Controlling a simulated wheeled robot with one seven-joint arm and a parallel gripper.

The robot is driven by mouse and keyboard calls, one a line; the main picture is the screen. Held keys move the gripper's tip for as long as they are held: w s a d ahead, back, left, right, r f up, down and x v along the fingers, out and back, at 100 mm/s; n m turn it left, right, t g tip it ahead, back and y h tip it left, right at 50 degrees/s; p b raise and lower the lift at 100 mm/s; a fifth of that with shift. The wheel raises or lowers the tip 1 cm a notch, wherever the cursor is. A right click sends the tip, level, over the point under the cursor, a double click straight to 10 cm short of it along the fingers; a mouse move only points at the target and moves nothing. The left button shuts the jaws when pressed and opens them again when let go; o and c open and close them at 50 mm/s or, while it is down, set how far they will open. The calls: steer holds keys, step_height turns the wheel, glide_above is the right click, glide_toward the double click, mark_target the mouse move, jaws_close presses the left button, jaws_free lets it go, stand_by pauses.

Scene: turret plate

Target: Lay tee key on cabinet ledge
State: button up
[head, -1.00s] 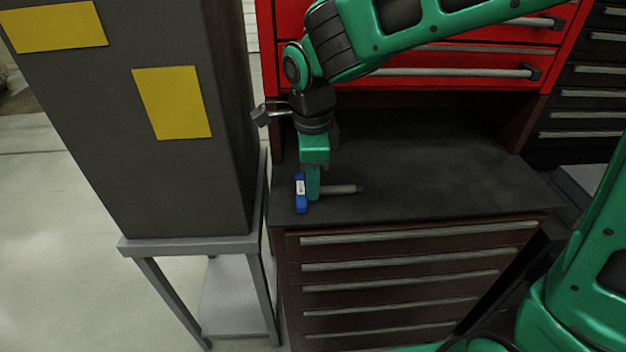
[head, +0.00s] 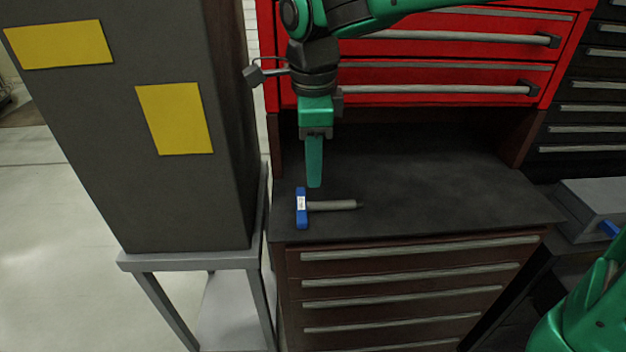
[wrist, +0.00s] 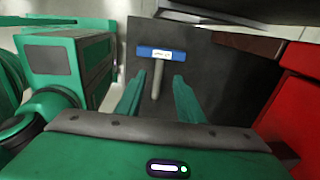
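The tee key lies flat on the cabinet ledge (head: 430,185), near its front left corner. It has a blue crossbar with a white label (head: 301,208) and a grey shaft (head: 335,205) pointing right in the head view. In the wrist view the tee key (wrist: 157,78) shows beyond and between the fingertips, its blue bar at the far end. My gripper (head: 314,185) is above the ledge, pointing down, just behind the shaft in the head view. In the wrist view its two green fingers (wrist: 155,88) are spread apart with nothing held.
A dark grey cabinet with yellow patches (head: 176,118) stands on a grey stand (head: 190,259) to the left of the ledge. Red drawers (head: 440,75) rise behind it. Most of the ledge right of the tee key is clear.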

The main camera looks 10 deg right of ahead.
steer(key=shift+s+r, duration=0.1)
steer(key=shift+r, duration=1.15)
steer(key=s+d+f+n, duration=0.2)
steer(key=d+n, duration=0.1)
steer(key=d, duration=0.9)
steer(key=s+d+f+n, duration=0.2)
steer(key=d, duration=0.9)
steer(key=s+d+f+n, duration=0.3)
steer(key=s+d, duration=0.3)
steer(key=s, duration=0.2)
steer(key=s+d+f+n+g, duration=0.1)
steer(key=s+d+f+n, duration=0.3)
steer(key=s+d, duration=0.2)
steer(key=shift+s+d+f, duration=0.25)
steer(key=shift+s, duration=0.65)
